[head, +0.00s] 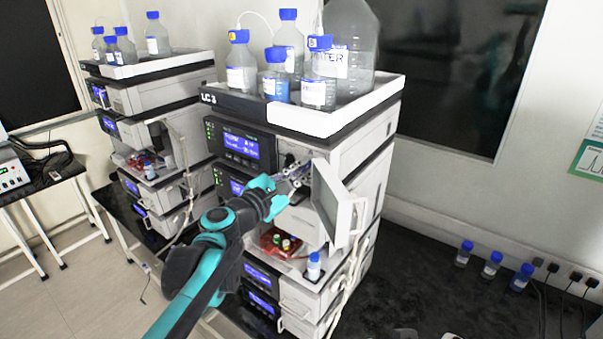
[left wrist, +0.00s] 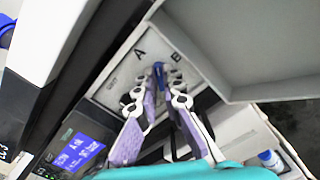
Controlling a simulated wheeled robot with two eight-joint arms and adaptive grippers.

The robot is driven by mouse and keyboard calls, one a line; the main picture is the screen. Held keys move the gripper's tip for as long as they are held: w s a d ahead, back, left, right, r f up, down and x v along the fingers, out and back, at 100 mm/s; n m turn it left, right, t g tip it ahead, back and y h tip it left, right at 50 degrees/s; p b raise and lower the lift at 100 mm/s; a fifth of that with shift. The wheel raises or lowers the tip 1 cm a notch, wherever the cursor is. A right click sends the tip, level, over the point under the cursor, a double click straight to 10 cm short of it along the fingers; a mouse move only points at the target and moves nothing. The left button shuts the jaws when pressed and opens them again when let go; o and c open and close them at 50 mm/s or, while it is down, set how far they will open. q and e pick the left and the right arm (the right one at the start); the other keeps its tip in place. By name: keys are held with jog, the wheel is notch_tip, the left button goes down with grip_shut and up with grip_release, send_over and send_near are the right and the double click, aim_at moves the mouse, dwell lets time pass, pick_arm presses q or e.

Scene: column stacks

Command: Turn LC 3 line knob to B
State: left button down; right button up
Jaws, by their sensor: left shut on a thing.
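The LC 3 stack (head: 240,103) stands in the middle of the head view, with its name on the top tray's front edge. Its small door (head: 338,203) hangs open to the right of the valve recess. In the left wrist view a grey panel (left wrist: 122,74) carries the letters A and B, A on the left and B on the right. My left gripper (head: 299,174) reaches into the recess and is shut on the knob, with fingers (left wrist: 160,88) on either side. The knob's exact pointing is partly hidden by the fingers. My right gripper is not in view.
Blue-capped bottles (head: 288,45) and a large glass bottle (head: 350,50) stand on the top tray. A second stack (head: 150,95) stands behind at left. Small blue-capped bottles (head: 492,264) stand on the dark bench (head: 400,290) at right, which has free room. Tubing hangs beside the door.

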pick_arm(q)
jog(key=m, duration=0.5)
jog(key=shift+m+b, duration=0.3)
jog(key=m, duration=0.5)
jog(key=shift+s+d+f, duration=0.1)
jog(key=shift+f, duration=0.05)
jog(key=shift+m+b, duration=0.3)
jog(key=shift+m, duration=0.1)
jog(key=c, duration=1.7)
grip_release()
jog(key=shift+s, duration=0.1)
jog(key=v, duration=1.2)
